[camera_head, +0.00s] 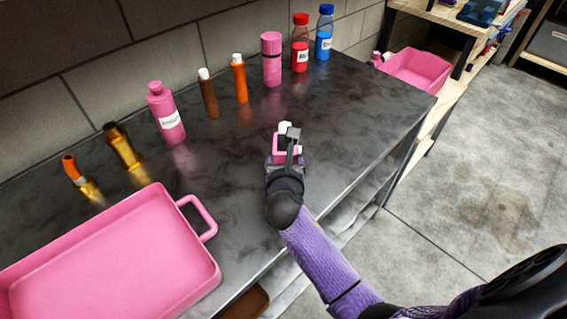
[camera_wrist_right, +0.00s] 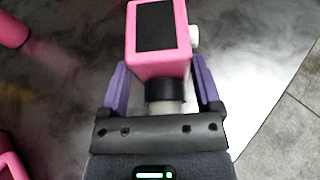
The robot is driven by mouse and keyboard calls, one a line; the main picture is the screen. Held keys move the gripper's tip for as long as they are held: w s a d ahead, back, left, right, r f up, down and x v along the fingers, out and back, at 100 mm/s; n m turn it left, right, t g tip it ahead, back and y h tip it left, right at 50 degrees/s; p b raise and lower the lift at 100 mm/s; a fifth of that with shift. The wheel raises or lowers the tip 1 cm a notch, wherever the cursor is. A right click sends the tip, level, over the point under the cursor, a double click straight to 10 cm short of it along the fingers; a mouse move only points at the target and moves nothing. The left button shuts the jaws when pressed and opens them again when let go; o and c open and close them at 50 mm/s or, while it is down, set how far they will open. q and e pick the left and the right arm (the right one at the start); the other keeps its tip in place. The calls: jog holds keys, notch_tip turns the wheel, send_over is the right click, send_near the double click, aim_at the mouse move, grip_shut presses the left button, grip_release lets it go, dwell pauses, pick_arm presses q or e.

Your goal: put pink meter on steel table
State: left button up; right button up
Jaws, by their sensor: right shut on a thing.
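The pink meter (camera_wrist_right: 178,66) has a dark screen on one face and a small white knob on its side. My right gripper (camera_wrist_right: 162,82) is shut on it, with a purple finger on each side of its narrow black and grey lower part. In the head view the meter (camera_head: 278,150) is partly hidden by my right gripper (camera_head: 287,148). They are over the front part of the dark steel table (camera_head: 330,120). I cannot tell whether the meter touches the tabletop. My left gripper is not in view.
A pink tray (camera_head: 115,255) with a handle lies at the table's left front. Several bottles, including a pink one (camera_head: 166,112) and a red one (camera_head: 300,45), stand along the back. The table right of the gripper is clear. A pink bin (camera_head: 418,70) is beyond its far end.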

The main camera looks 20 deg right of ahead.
jog(key=o, duration=1.3)
jog(key=shift+f, duration=0.1)
jog(key=shift+c, duration=0.2)
jog(key=p+v, duration=0.1)
jog(key=v, duration=0.1)
jog(key=p+v, duration=0.1)
jog(key=v, duration=0.1)
jog(key=p+v, duration=0.1)
jog(key=v, duration=0.2)
jog(key=shift+r, duration=0.35)
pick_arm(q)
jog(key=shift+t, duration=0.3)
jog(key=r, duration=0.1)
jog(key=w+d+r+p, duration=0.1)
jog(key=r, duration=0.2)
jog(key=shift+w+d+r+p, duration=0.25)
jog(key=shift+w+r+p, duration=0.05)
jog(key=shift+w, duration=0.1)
pick_arm(e)
jog(key=v, duration=0.5)
jog(key=shift+f, duration=0.25)
